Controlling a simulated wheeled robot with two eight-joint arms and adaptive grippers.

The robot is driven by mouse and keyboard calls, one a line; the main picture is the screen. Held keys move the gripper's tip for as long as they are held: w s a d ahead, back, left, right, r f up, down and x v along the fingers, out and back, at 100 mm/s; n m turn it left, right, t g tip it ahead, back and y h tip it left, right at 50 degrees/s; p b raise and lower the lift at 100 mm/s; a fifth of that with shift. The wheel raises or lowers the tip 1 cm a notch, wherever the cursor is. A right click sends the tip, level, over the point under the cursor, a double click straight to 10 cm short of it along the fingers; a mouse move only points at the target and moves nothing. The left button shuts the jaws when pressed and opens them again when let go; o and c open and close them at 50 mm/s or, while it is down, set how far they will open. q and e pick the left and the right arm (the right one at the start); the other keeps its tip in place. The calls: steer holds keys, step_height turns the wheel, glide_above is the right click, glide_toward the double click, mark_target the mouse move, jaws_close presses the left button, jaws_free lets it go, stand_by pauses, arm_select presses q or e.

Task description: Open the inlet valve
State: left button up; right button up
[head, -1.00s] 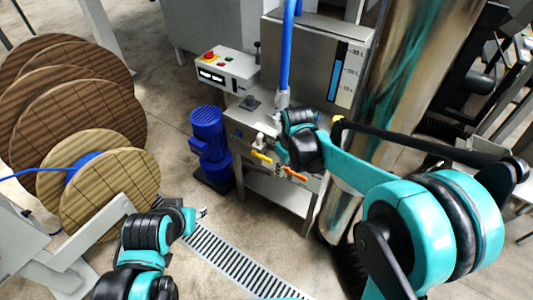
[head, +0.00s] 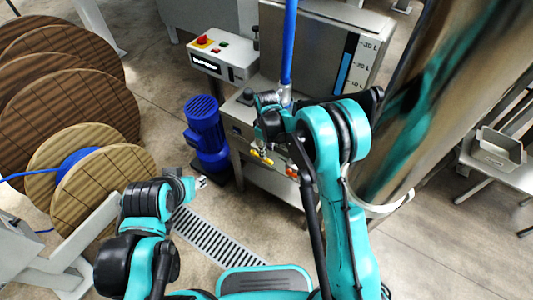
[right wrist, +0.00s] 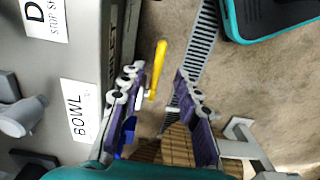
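The inlet valve's yellow lever (head: 262,157) is on the front of the grey machine cabinet. In the right wrist view, the yellow lever (right wrist: 158,68) shows between the spread fingers of my right gripper (right wrist: 158,92), closer to the left finger, with a partly hidden "INLET" label beside it. The gripper is open; whether a finger touches the lever I cannot tell. In the head view my right gripper (head: 263,140) is just above the lever and partly hidden by its own wrist. My left gripper (head: 199,182) hangs away from the cabinet, too small to read.
An orange-handled valve (head: 291,171) is right of the yellow one. A blue motor (head: 206,133) stands left of the cabinet, and a blue hose (head: 287,45) rises above. Cable spools (head: 75,100) stand at left. A floor grate (head: 210,238) lies in front.

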mark_target(267, 159)
step_height(267, 159, down, 6)
steer(key=shift+r+b, duration=0.15)
steer(key=shift+b, duration=0.65)
jaws_close()
